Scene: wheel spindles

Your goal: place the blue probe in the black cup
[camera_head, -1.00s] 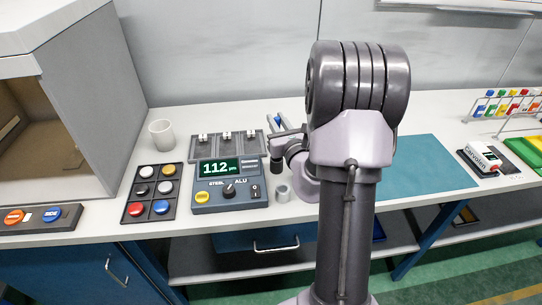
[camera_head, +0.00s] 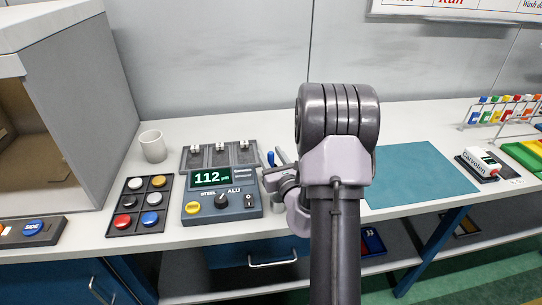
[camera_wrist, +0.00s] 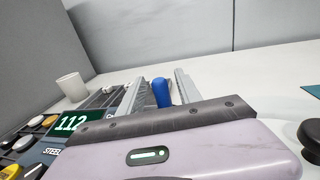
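The blue probe (camera_wrist: 161,92) shows in the wrist view as a rounded blue handle between the two grey fingers of my gripper (camera_wrist: 160,90), with a gap on both sides. In the head view its blue end (camera_head: 271,158) shows beside the fingertips (camera_head: 280,157), just right of the meter. My gripper is open, low over the bench. The lower part of the probe is hidden. I cannot make out the black cup; my arm covers the bench right of the meter. A dark round shape at the right edge of the wrist view is unclear.
A meter (camera_head: 222,202) reading 112 stands left of my gripper, with a tray of coloured discs (camera_head: 139,205) beside it. A grey three-slot holder (camera_head: 220,157) stands behind it. A white cup (camera_head: 153,146) is at the back left. A teal mat (camera_head: 420,175) lies clear at right.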

